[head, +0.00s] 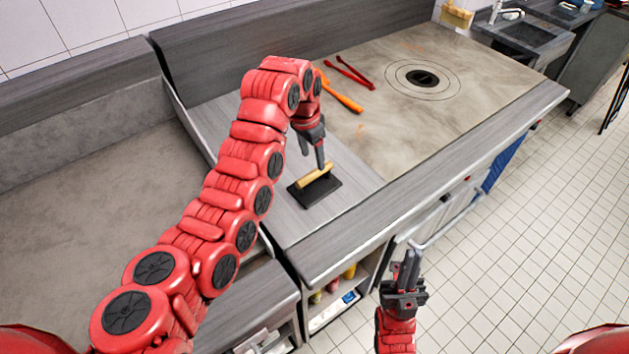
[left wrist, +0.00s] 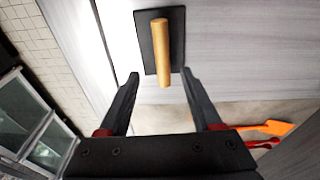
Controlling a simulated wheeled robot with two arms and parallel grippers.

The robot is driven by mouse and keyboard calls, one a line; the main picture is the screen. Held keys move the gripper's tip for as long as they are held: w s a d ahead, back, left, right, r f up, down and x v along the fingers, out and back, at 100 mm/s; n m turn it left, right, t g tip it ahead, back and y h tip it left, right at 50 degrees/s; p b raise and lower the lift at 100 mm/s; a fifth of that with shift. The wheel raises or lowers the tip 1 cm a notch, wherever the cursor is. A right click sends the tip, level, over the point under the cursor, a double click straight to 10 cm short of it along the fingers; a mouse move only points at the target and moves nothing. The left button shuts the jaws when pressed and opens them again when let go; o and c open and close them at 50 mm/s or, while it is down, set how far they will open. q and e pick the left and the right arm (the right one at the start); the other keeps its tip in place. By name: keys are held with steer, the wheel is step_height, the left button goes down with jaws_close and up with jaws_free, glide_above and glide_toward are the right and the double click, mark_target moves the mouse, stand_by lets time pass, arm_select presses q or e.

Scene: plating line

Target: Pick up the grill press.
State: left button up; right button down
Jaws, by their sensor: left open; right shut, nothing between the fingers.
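The grill press (head: 327,193) is a flat black plate with a light wooden handle, lying on the grey metal counter. In the left wrist view the grill press (left wrist: 177,40) is ahead of the fingertips, its handle lined up between them. My left gripper (head: 321,160) is open and points down just above the handle in the head view. In the left wrist view my left gripper (left wrist: 160,78) has its fingers spread on either side, with nothing between them. My right gripper (head: 409,262) is shut and empty, in front of the counter over the floor.
An orange spatula (head: 343,94) and red tongs (head: 350,73) lie behind the press near the griddle (head: 440,90). A raised metal ledge (head: 350,220) runs along the counter's front.

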mark_target(314, 171)
arm_select(q)
step_height(314, 171, down, 3)
steer(key=shift+w+d+f+p, duration=0.1)
steer(key=shift+w+d+p, duration=0.05)
steer(key=shift+p, duration=0.4)
steer(key=shift+f, duration=0.1)
steer(key=f+p, duration=0.3)
steer(key=f, duration=0.1)
steer(key=shift+w+d, duration=0.1)
steer(key=shift+w, duration=0.15)
steer(key=shift+w+f, duration=0.15)
steer(key=shift+f, duration=0.3)
jaws_close()
stand_by(0.3)
